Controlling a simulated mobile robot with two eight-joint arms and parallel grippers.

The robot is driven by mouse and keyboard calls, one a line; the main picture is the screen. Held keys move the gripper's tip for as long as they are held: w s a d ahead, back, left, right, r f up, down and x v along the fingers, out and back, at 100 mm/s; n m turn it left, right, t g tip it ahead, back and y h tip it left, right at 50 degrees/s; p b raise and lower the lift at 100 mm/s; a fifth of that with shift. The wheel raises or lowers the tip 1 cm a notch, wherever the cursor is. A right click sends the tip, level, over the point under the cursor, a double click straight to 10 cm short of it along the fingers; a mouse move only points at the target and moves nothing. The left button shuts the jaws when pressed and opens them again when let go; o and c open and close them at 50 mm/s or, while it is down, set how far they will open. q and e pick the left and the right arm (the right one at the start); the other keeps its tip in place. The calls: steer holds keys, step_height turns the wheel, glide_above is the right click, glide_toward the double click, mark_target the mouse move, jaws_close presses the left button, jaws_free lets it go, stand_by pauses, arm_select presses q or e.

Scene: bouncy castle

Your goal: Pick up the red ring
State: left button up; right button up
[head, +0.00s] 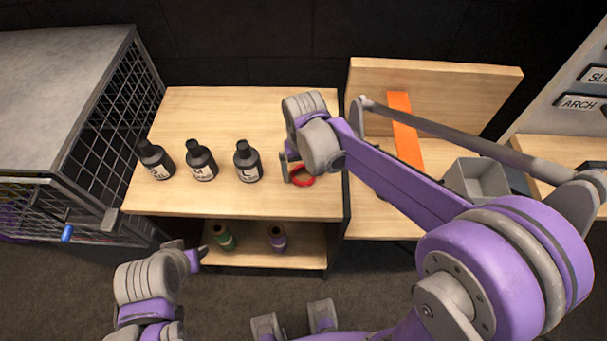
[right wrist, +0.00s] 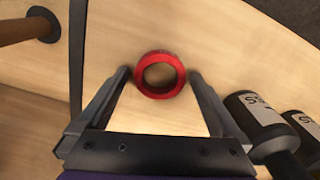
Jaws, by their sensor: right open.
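The red ring (head: 302,176) lies on the wooden table top near its right edge in the head view, partly hidden by my right gripper. In the right wrist view the whole red ring (right wrist: 160,56) shows, lying flat between the fingertips. My right gripper (head: 292,173) is open and points down at the ring; its fingers (right wrist: 160,72) stand one on each side of it. I cannot tell whether they touch it. My left gripper (head: 192,256) is low in front of the table, away from the ring; its jaws are not clear.
Three dark bottles (head: 247,161) stand on the table (head: 230,115) left of the ring. A lower shelf holds a green spool (head: 222,237) and a purple spool (head: 277,239). A wire cage (head: 110,125) stands left. An orange strip (head: 405,130) and a grey bin (head: 477,180) are right.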

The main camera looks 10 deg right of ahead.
steer(key=c, duration=1.2)
steer(key=shift+r, duration=0.1)
steer(key=shift+c, duration=0.2)
